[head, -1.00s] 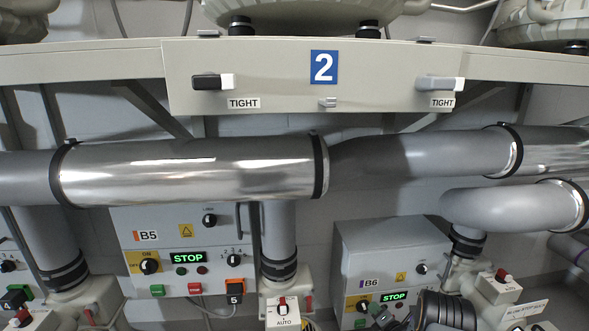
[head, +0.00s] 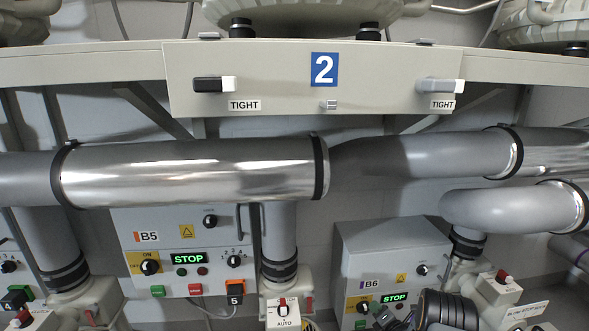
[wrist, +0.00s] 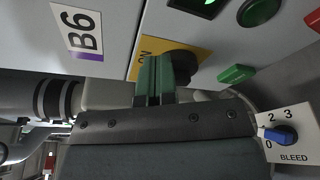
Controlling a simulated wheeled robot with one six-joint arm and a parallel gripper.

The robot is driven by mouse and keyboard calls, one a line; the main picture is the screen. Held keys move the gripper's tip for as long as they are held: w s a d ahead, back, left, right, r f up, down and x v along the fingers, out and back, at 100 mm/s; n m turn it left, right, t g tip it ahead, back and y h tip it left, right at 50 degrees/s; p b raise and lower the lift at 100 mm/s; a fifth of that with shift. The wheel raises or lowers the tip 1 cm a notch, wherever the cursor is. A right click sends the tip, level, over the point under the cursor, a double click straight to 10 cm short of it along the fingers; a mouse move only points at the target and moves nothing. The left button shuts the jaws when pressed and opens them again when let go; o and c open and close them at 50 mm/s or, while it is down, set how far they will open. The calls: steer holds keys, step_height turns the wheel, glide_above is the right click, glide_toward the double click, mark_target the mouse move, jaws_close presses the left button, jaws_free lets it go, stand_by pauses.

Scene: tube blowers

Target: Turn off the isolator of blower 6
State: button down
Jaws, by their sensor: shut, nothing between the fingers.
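The B6 control box (head: 392,262) stands at the lower right in the head view, with its green STOP display (head: 394,298) lit. Its isolator is a black rotary knob (head: 363,307) on a yellow plate. In the wrist view the knob (wrist: 184,66) shows just right of my gripper (wrist: 153,62), close to the fingers. The plate's ON mark (wrist: 145,52) shows left of them. The two green fingers are together with nothing between them. They cover part of the plate, and I cannot tell whether they touch the knob or exactly how it points.
A green button (wrist: 237,73) and a blue BLEED knob (wrist: 280,135) lie to the right in the wrist view. The B5 box (head: 215,220) stands left of B6. Large grey pipes (head: 430,155) run above the boxes.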

steer(key=s+p, duration=0.2)
steer(key=s, duration=0.4)
steer(key=shift+d, duration=0.35)
